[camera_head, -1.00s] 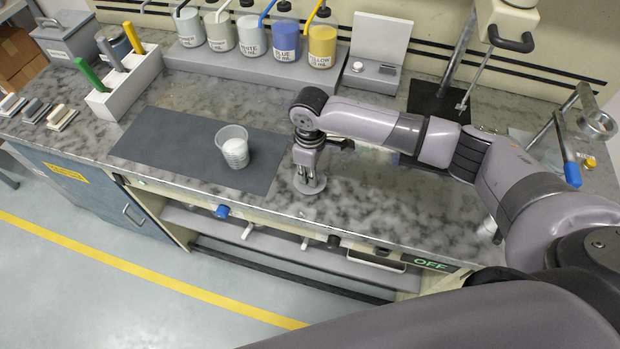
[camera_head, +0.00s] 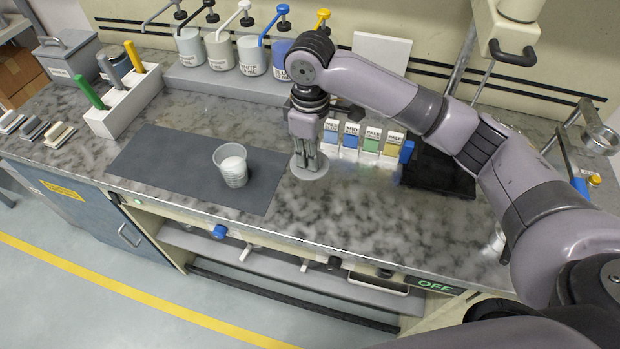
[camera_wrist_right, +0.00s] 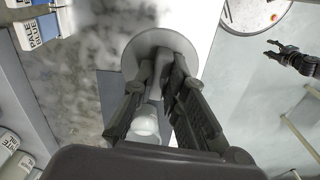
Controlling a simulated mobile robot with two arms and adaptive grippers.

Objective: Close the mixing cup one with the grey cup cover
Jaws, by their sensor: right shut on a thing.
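The mixing cup (camera_head: 233,171) is a clear cup with white contents, uncovered, standing on the dark mat (camera_head: 150,160). My right gripper (camera_head: 307,160) is shut on the grey cup cover (camera_head: 309,174), a flat round disc, to the right of the cup. In the right wrist view the cover (camera_wrist_right: 148,42) shows beyond my right fingers, and the cup (camera_wrist_right: 147,122) shows partly behind them. The cover appears held above the counter; its exact height is unclear. A dark gripper, apparently my left (camera_wrist_right: 280,50), is small at that view's right edge, away from the cup.
Several labelled boxes (camera_head: 368,139) stand just behind the cover. A white holder with coloured handles (camera_head: 125,103) stands left, and pump jars (camera_head: 220,51) line the back. The front right counter (camera_head: 400,215) is clear.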

